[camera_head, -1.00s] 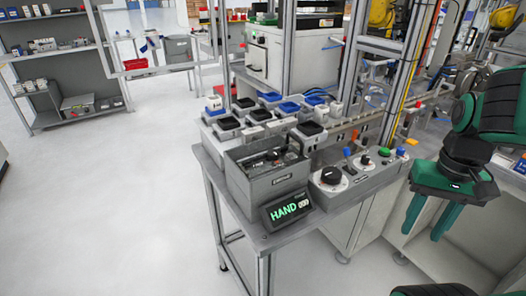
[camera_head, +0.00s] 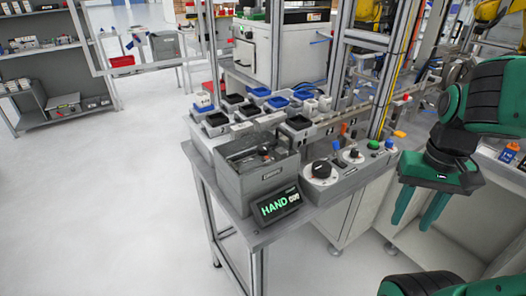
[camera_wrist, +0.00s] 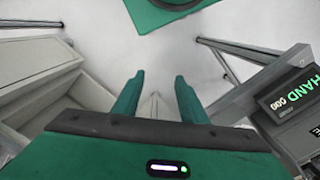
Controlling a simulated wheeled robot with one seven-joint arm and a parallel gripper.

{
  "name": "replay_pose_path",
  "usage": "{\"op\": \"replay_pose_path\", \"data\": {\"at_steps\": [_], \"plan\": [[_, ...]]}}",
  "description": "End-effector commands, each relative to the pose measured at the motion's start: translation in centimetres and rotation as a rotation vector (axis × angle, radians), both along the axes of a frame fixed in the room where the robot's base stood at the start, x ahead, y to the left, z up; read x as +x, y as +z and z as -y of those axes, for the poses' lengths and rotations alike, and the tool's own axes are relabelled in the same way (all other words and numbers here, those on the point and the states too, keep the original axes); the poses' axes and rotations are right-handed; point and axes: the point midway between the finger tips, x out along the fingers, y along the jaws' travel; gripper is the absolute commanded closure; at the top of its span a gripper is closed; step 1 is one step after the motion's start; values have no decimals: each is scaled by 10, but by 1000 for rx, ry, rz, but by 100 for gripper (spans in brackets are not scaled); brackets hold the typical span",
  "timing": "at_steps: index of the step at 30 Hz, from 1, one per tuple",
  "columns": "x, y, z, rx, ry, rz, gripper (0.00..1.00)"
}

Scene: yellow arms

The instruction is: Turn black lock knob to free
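A control box (camera_head: 345,178) on the front right of the bench carries a large black knob (camera_head: 321,170) on a white round plate and a smaller black knob (camera_head: 354,154) on another. The labels are too small to read, so I cannot tell which one is the lock knob. My green gripper (camera_head: 418,214) hangs to the right of the box, fingers pointing down, apart from everything. In the wrist view my gripper (camera_wrist: 160,80) is open with nothing between its fingers. The knobs are not visible in the wrist view.
A lit display (camera_head: 277,205) reading "HAND" stands at the bench's front corner, and it also shows in the wrist view (camera_wrist: 289,97). A grey bin (camera_head: 262,180) sits behind it. Blue and green buttons and an orange lever (camera_head: 344,129) are near the knobs. Open floor (camera_head: 110,220) lies left.

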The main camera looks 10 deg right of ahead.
Motion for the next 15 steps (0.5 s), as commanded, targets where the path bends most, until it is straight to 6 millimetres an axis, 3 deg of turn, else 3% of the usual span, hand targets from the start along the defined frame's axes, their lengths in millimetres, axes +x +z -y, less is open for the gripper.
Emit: {"op": "replay_pose_path", "data": {"at_steps": [3,5,8,11,15], "plan": [[-6,8,-1,-2,24,14,57],[3,16,-3,-6,77,16,57],[39,39,-13,-15,258,15,57],[91,72,-39,-24,539,15,57],[160,116,-101,-24,984,13,57]]}}
